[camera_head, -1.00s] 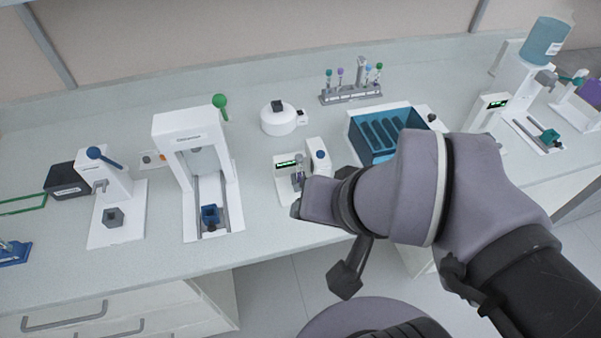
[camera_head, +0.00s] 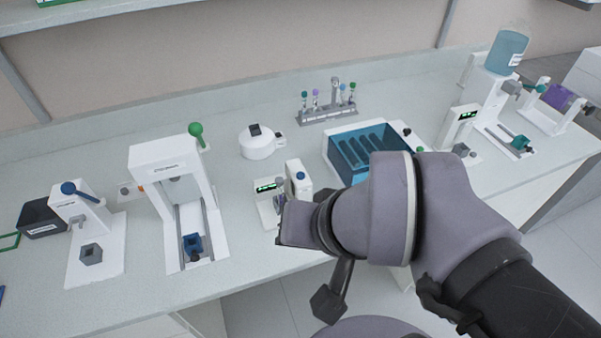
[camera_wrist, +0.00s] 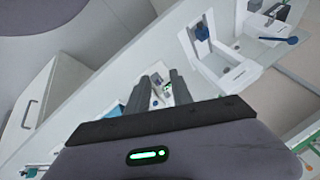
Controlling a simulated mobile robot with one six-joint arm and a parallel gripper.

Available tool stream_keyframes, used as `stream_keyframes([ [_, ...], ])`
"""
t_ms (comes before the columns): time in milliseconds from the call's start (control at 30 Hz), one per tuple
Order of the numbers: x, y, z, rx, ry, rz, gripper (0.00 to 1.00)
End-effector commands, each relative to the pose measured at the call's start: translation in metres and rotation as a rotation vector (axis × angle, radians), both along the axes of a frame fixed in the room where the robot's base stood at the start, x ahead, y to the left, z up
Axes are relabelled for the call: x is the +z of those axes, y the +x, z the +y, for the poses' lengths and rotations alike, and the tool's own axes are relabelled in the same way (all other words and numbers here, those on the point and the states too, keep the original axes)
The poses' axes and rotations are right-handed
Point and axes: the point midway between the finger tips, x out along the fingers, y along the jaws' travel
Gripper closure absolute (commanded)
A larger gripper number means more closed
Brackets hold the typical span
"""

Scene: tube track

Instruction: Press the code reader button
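A small white device with a lit green display (camera_head: 266,187) stands near the front of the bench in the head view. It has a white upright block with a round blue button (camera_head: 300,176) on top, and I take it as the code reader. My gripper (camera_wrist: 160,80) shows in the wrist view with its two dark fingers apart and nothing held between them. Part of the device with a green light shows small between and beyond the fingers. In the head view my wrist covers the device's front, and I cannot tell how far the fingertips are from the button.
A blue-walled tray (camera_head: 338,158) stands right of the device. A round white machine (camera_head: 258,146) and a tube rack (camera_head: 328,118) are behind it. A tall white frame machine (camera_head: 150,165) with a green-knobbed lever (camera_head: 196,130) stands left.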

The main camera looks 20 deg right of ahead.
Motion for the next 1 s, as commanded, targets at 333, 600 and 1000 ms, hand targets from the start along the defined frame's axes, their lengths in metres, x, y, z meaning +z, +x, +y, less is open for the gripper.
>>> stream_keyframes([
  [333,0.0000,0.0000,0.0000,0.000,0.000,0.000,1.00],
  [600,0.0000,0.0000,0.0000,0.000,0.000,0.000,1.00],
  [1000,0.0000,0.0000,0.0000,0.000,0.000,0.000,1.00],
])
